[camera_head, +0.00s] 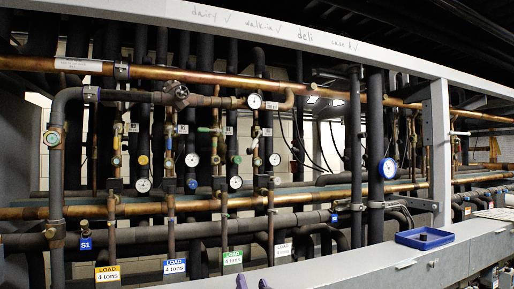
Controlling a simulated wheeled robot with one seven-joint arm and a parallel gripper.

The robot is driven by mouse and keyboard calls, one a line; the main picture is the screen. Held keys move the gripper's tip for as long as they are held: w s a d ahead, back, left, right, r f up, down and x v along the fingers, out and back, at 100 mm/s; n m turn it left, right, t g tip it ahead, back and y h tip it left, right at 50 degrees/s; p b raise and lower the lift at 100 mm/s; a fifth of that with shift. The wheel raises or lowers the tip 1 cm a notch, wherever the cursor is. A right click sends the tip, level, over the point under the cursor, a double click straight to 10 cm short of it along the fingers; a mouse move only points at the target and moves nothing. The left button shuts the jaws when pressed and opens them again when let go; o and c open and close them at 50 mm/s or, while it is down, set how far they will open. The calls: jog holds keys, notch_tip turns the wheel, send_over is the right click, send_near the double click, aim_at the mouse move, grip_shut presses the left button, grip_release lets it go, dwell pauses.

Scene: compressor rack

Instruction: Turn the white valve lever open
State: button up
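A small white lever-like bar (460,133) sits across a thin copper pipe at the right, behind the grey upright post. It looks about horizontal, but it is too small to be sure that it is the valve lever. Small purple-grey tips (253,284) poke up at the bottom edge and may be the ends of my gripper. They are far below and left of the white bar and touch no valve. The rest of the gripper is cut off by the frame, so its opening is unclear.
Copper pipes (330,195) run across the rack, with several round gauges and small valves on vertical lines. A blue-rimmed gauge (388,168) hangs on a dark pipe. A grey post (440,150) stands at the right. A blue tray (424,238) lies on the light ledge (360,268).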

jog(key=s+d+f+g+h, duration=0.1)
jog(key=d+f+g, duration=0.25)
jog(key=f, duration=0.35)
jog(key=s+d+f+n+g+h, duration=0.1)
jog(key=d+f+g, duration=0.1)
jog(key=d+f, duration=0.35)
jog(key=d+f+g+h, duration=0.2)
jog(key=f+g, duration=0.1)
jog(key=f, duration=0.6)
jog(key=s+d+f+g+h, duration=0.1)
jog(key=s+d+f+g, duration=0.6)
jog(key=s+f, duration=0.6)
jog(key=shift+s+d+g+h, duration=0.4)
jog(key=shift+s+d, duration=0.1)
jog(key=shift+d, duration=0.75)
